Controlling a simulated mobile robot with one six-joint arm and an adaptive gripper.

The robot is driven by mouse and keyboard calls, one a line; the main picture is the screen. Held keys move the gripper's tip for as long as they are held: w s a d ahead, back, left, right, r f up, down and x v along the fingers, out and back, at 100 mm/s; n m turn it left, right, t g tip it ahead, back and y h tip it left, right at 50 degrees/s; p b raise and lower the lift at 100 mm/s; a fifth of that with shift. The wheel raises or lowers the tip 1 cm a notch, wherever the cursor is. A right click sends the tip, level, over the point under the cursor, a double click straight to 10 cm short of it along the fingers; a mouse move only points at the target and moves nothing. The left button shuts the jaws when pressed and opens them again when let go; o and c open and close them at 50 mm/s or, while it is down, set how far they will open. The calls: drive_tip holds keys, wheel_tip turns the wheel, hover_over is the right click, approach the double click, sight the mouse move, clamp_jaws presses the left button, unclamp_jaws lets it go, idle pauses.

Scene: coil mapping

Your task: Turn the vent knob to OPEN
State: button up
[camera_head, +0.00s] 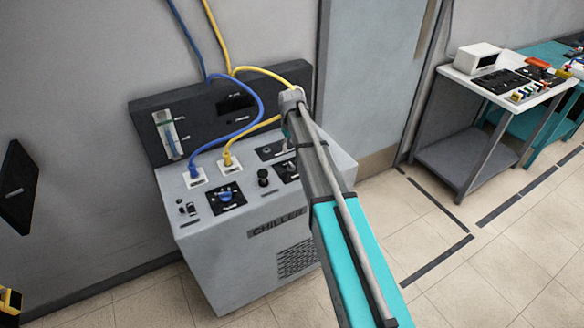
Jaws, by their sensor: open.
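The grey chiller cabinet (222,240) stands against the wall, with its controls on the sloped top. A blue knob (227,196) sits on a black plate at the front. A black round knob (263,177) stands to its right. Black plates (271,150) lie further right, partly hidden by my arm. The labels are too small to read, so I cannot tell which control is the vent knob or where it points. My gripper (284,145) is over the right part of the panel, mostly hidden behind my arm. It is open, and no contact with a knob is visible.
A blue hose (259,108) and a yellow hose (270,73) run down to white sockets on the chiller. A dark back panel (205,118) with a gauge (168,134) rises behind. A door (365,80) and a white-topped cart (470,78) are at right. Floor between is clear.

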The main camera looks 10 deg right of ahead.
sight(291, 164)
drive_tip(key=shift+f+b, duration=3.95)
drive_tip(key=shift+f, duration=0.35)
